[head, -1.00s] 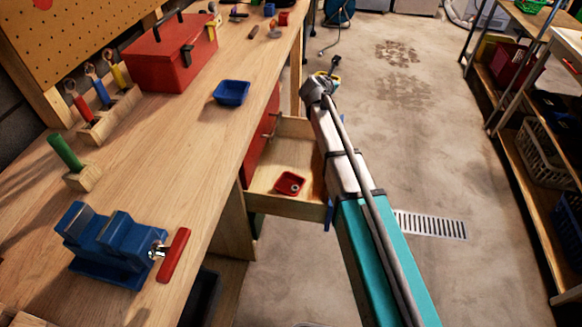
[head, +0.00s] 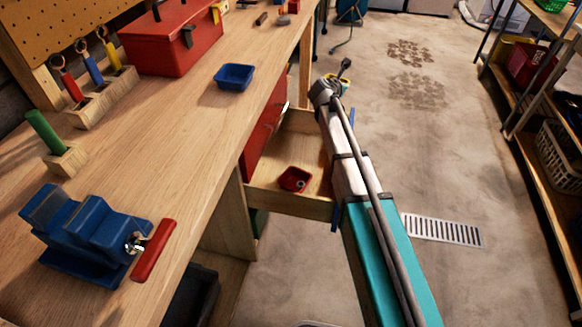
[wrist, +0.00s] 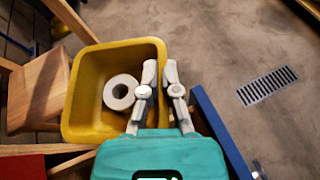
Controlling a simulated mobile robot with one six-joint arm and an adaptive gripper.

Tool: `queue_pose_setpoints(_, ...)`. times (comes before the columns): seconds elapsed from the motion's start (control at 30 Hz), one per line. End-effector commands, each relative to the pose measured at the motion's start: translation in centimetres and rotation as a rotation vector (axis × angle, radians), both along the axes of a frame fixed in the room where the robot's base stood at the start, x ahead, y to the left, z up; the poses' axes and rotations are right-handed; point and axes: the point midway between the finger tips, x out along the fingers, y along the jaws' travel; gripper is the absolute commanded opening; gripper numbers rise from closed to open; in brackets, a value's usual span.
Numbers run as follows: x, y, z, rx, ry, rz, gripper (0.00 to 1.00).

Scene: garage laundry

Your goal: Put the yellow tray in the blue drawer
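The yellow tray (wrist: 84,88) shows in the wrist view with a white ring-shaped roll (wrist: 121,92) inside it. My gripper (wrist: 161,75) has one finger inside and one outside the tray's right wall, closed on that wall. In the head view only a small yellow bit of the tray (head: 345,83) shows beyond my wrist; my arm hides the rest. The open drawer (head: 290,203) stands out from the bench, with a red tray (head: 294,179) holding a small metal piece inside. Its blue front shows edge-on beside my arm (head: 335,217), and as a blue bar in the wrist view (wrist: 218,130).
Shelving (head: 545,170) stands at the right. The floor between, with a drain grate (head: 442,230), is clear.

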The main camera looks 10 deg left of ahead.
Motion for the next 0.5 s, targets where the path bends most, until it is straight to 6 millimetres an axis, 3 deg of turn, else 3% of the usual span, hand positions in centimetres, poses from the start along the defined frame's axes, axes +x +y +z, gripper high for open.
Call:
queue_pose_setpoints(0.27, -0.1, -0.3, -0.1, 0.000, 0.000, -0.003, 0.00)
queue_pose_setpoints(0.5, -2.3, 0.4, -1.3, 0.000, 0.000, -0.002, 0.00)
